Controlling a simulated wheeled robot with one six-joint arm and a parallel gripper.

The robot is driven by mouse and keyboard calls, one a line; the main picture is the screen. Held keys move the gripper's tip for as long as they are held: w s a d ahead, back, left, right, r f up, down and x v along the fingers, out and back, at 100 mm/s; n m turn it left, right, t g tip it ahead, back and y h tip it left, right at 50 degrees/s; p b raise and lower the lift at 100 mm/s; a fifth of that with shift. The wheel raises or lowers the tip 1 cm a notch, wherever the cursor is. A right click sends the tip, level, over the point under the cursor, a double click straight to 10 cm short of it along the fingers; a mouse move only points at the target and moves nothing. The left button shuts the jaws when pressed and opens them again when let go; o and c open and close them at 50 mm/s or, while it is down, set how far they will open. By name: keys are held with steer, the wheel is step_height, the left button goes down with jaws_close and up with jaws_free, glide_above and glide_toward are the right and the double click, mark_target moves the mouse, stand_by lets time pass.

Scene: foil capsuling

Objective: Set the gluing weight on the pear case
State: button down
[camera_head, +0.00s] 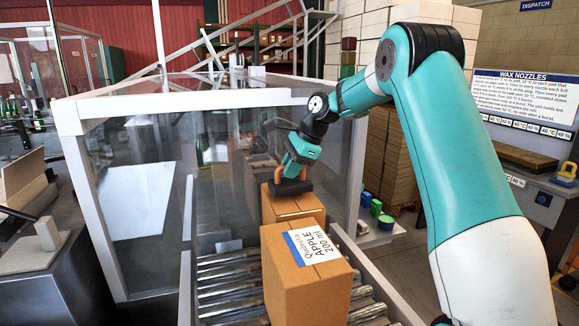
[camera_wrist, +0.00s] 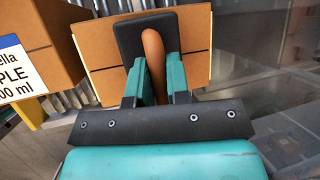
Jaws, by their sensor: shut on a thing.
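My gripper (camera_head: 293,170) is shut on the gluing weight (camera_head: 290,187), a dark block with a brown-orange handle. In the wrist view the teal fingers of my gripper (camera_wrist: 155,68) close on both sides of the handle, and the dark block of the weight (camera_wrist: 130,38) shows beyond them. The weight is over the top of the rear cardboard case (camera_head: 290,207), also in the wrist view (camera_wrist: 198,38). It looks at or very near the top; contact cannot be told. No label shows on this case, so I cannot read whether it is pear.
A case labelled APPLE 200 ml (camera_head: 308,270) stands just in front on the roller conveyor (camera_head: 232,283). A clear-walled enclosure (camera_head: 135,210) surrounds the rear case's area. Another weight-like block with a yellow handle (camera_head: 568,171) sits on the right bench.

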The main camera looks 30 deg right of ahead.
steer(key=shift+f, duration=0.25)
steer(key=c, duration=1.1)
jaws_free()
steer(key=shift+f, duration=0.1)
